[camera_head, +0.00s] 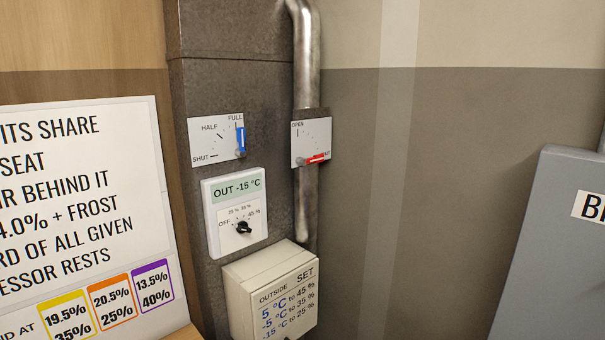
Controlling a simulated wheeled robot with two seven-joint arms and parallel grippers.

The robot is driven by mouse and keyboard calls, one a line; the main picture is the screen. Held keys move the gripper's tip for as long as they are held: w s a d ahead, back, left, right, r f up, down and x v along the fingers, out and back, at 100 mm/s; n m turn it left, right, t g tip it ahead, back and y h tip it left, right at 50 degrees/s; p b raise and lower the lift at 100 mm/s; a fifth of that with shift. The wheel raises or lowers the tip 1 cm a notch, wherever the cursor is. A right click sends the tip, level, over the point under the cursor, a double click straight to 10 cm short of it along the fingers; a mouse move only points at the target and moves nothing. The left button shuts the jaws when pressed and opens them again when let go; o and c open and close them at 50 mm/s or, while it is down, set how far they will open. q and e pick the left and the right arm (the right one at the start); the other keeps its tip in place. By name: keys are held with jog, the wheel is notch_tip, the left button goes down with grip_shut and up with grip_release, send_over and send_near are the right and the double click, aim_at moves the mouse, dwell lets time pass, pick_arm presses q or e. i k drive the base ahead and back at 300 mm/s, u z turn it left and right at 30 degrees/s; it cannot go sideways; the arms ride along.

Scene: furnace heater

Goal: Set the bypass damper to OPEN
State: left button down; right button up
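The bypass damper plate (311,138) is a small light plate on the round metal pipe, marked OPEN at its upper left. Its red lever (314,159) lies nearly level at the plate's lower right and covers part of the label there. The lever points away from the OPEN mark. A blue lever (241,140) on a second plate (216,139), marked SHUT, HALF and FULL, stands upright at FULL. Neither of my grippers is in view.
Below the blue lever, a white control (234,212) reads OUT -15 °C and has a black knob (243,227). A cream box (271,290) with a settings table juts out lower down. A white sign (80,200) stands left; a grey panel (555,240) stands right. The wall between pipe and panel is clear.

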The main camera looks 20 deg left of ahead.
aim_at(316, 158)
jog(key=k, duration=0.3)
jog(key=z, duration=0.9)
jog(key=i, duration=0.7)
jog(key=u, duration=1.85)
